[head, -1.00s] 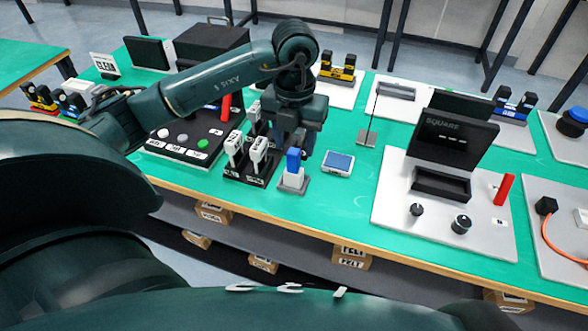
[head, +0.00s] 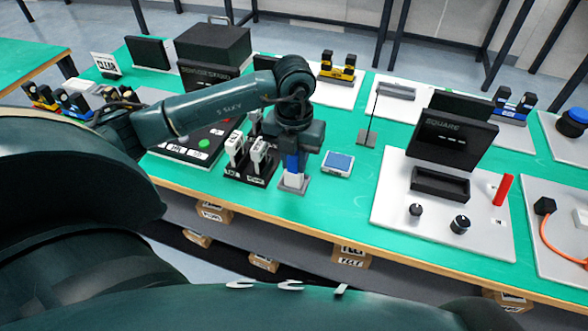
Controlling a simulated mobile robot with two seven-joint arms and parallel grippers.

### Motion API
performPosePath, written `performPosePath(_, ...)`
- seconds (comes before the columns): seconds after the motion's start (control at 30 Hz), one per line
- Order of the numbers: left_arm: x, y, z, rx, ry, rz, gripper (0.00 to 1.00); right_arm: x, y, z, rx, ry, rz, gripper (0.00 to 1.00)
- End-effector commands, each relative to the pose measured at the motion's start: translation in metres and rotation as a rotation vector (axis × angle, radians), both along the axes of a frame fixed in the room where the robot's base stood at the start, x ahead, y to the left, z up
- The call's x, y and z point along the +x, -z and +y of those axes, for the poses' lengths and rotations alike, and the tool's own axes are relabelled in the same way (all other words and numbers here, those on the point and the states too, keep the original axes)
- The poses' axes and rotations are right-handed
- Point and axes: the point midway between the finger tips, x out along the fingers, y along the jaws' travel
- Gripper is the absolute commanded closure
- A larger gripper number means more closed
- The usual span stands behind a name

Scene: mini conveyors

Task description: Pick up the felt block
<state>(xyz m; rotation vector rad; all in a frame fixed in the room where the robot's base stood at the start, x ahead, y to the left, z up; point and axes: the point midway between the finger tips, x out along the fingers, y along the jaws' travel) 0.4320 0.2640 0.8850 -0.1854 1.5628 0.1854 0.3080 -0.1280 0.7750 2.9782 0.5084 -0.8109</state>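A small blue block with a white lower part (head: 293,178) stands upright on a grey base near the table's front edge. It looks like the felt block, but no label on it is readable. My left gripper (head: 291,158) points down from above and is at the block's blue upper part, partly covering it. Whether the fingers touch the block or are closed on it cannot be told. My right gripper is not in view.
A black holder with white-handled tools (head: 250,168) stands close on the left. A small blue-screened device (head: 338,163) lies close on the right. A thin post on a grey base (head: 366,138) stands behind it. A white panel (head: 395,215) with a black screen is further right.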

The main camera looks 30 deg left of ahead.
Motion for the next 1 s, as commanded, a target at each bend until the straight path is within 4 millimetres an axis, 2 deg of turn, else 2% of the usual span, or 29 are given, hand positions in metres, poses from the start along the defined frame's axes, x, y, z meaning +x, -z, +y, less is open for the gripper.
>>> performPosePath(0.03,0.000,0.000,0.000,0.000,0.000,0.000,0.83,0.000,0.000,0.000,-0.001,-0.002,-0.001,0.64)
performPosePath(0.2,0.000,0.000,0.000,0.000,0.000,0.000,0.97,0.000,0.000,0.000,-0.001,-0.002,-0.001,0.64)
performPosePath(0.47,0.001,-0.003,0.000,-0.001,0.000,-0.002,0.97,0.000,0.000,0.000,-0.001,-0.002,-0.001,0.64)
performPosePath(0.57,0.001,-0.014,0.000,0.000,0.000,-0.004,0.97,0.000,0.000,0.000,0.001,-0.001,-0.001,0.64)
performPosePath(0.8,0.001,-0.063,0.000,-0.001,0.002,-0.006,0.97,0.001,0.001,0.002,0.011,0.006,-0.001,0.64)
performPosePath(1.0,0.001,-0.092,-0.001,0.000,0.018,-0.003,0.97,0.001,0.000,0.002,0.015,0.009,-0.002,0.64)
